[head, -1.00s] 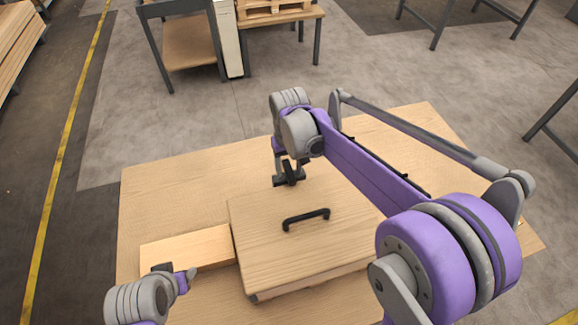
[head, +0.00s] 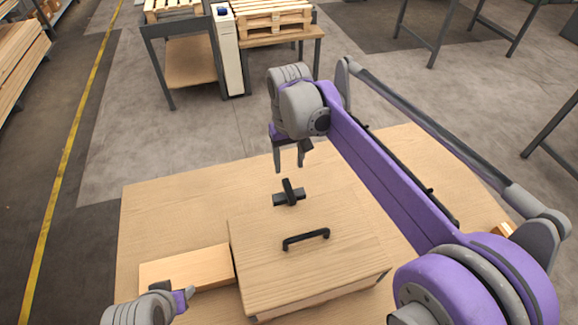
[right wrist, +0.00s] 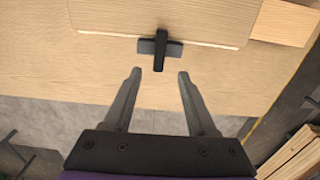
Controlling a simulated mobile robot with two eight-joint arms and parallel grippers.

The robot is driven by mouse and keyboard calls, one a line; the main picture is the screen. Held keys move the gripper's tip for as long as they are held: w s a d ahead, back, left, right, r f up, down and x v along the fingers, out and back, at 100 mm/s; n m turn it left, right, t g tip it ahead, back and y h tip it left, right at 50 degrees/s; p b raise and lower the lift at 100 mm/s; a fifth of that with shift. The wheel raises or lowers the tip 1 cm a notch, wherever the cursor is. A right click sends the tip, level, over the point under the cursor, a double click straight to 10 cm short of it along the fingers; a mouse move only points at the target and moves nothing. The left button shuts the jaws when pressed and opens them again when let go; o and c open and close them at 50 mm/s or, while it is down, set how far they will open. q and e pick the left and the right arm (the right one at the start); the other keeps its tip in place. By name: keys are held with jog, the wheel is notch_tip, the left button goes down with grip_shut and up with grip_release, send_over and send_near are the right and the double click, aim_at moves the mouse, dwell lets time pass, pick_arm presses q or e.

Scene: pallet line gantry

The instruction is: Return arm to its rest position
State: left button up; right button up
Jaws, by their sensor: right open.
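My right gripper (head: 289,156) is open and empty, raised above the far edge of a wooden box (head: 315,265) in the head view. A black latch or knob (head: 289,194) sits at that far edge, below the fingertips and apart from them. In the right wrist view the open fingers (right wrist: 158,76) point toward the black latch (right wrist: 160,47), with nothing between them. A black handle (head: 306,239) lies on top of the box. My left gripper (head: 180,294) is low at the left, by a wooden block; whether its jaws are open is unclear.
The box stands on a wooden table (head: 165,205), bare at its far left. The light wooden block (head: 210,268) lies against the box's left side. A cart (head: 190,62) and a bench with pallets (head: 272,15) stand beyond the table, across open floor.

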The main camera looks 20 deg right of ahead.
dwell(0.4)
jog(key=s+d+f+t, duration=0.1)
jog(key=s+f, duration=0.1)
jog(key=s, duration=0.4)
jog(key=s+d+f+t+p, duration=0.1)
jog(key=s+d+f+t, duration=0.1)
jog(key=s, duration=0.5)
jog(key=s+d+f+t+p, duration=0.1)
jog(key=s+f+t, duration=0.1)
jog(key=s, duration=0.5)
jog(key=shift+s+d+f+m, duration=0.15)
jog(key=shift+d+f, duration=0.05)
jog(key=shift+f, duration=0.15)
jog(key=shift+s+d+f+m, duration=0.1)
jog(key=shift+d+f+m, duration=0.1)
jog(key=shift+f, duration=0.15)
